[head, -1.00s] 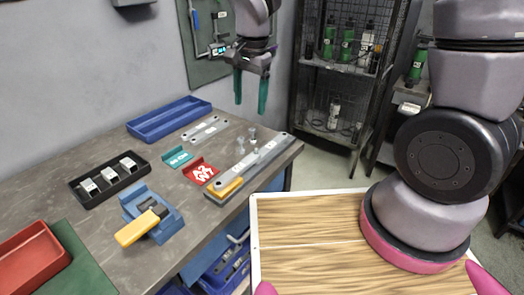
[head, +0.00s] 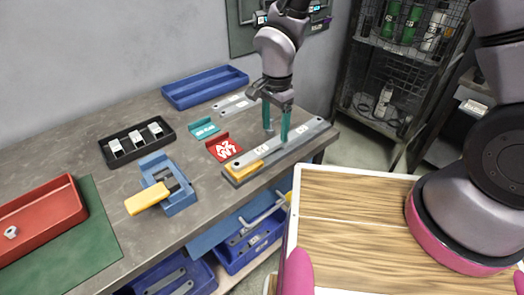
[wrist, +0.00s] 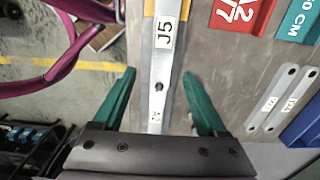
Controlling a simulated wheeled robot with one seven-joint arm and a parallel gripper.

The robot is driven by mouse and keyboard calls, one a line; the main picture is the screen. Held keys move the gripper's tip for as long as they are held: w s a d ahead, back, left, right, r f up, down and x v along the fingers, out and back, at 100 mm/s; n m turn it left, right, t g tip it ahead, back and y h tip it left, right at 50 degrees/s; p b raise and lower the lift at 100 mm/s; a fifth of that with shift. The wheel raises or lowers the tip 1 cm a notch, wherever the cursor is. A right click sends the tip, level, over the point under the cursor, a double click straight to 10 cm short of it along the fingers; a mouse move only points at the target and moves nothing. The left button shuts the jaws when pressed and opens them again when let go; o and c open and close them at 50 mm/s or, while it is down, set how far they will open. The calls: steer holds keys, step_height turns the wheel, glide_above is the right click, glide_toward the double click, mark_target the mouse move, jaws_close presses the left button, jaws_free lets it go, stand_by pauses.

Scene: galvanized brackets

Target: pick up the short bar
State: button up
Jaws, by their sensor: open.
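A long flat galvanized strip (head: 300,133) lies along a grey base at the table's right edge, with a yellow block (head: 245,172) at its near end. In the wrist view the strip (wrist: 158,105) carries a J5 label, a hole and a second label; I cannot tell whether it is one bar or two end to end. My gripper (head: 276,135) points down over its far half, open and empty. In the wrist view the fingers (wrist: 158,74) stand on either side of the strip, apart from it. Two shorter labelled bars (head: 231,104) lie near the blue tray.
A red A2 W7 block (head: 224,148) and a teal block (head: 205,129) lie left of the strip. A blue tray (head: 205,88), a black tray (head: 137,143), a blue fixture (head: 180,195) and a red tray (head: 40,219) stand farther left. A wire rack (head: 405,70) is beyond the table.

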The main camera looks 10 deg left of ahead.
mark_target(274, 142)
step_height(274, 142, down, 4)
steer(key=shift+w+f, duration=0.1)
steer(key=shift+w, duration=0.05)
jaws_close()
stand_by(0.3)
